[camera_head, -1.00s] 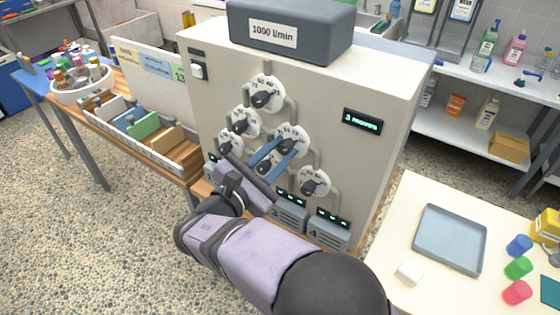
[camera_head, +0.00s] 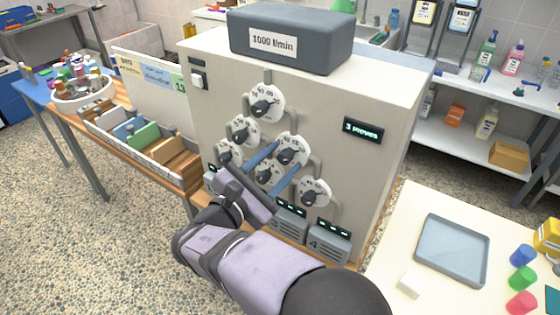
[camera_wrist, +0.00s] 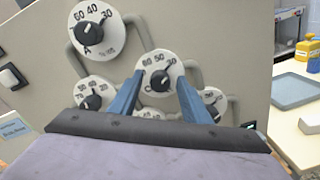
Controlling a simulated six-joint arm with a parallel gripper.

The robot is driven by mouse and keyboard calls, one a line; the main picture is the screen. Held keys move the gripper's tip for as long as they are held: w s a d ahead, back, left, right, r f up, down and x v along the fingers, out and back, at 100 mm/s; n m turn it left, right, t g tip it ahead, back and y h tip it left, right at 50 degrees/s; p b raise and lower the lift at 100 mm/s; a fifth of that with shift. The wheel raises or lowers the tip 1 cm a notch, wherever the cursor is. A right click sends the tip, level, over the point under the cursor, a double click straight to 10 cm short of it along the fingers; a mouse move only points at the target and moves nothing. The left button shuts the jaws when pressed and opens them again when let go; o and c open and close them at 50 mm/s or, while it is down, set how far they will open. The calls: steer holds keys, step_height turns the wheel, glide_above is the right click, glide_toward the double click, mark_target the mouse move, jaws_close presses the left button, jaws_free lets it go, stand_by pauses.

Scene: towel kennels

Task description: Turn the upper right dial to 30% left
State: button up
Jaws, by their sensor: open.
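The upper right dial (camera_head: 296,140) is a round white plate with a black knob (camera_head: 288,155) on the beige cabinet front. In the wrist view this dial (camera_wrist: 149,64) is marked C, and its black knob (camera_wrist: 160,81) points up and to the right, toward the 30 side. My gripper (camera_head: 288,156) is open, with its two blue fingers spread on either side of the knob. In the wrist view my gripper (camera_wrist: 159,80) has a finger left and right of the knob, with gaps between. Whether the fingertips touch the dial plate is unclear.
Other dials sit close by: dial A (camera_head: 269,95) above, another (camera_head: 243,127) to the left, and one at lower right (camera_head: 313,190). Grey pipes (camera_head: 317,146) run between them. A grey box (camera_head: 292,38) stands on the cabinet. A side table (camera_head: 395,262) is at right.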

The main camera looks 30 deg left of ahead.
steer(key=s+b, duration=0.2)
steer(key=s, duration=0.5)
steer(key=shift+s, duration=0.15)
steer(key=shift+a, duration=0.1)
stand_by(0.3)
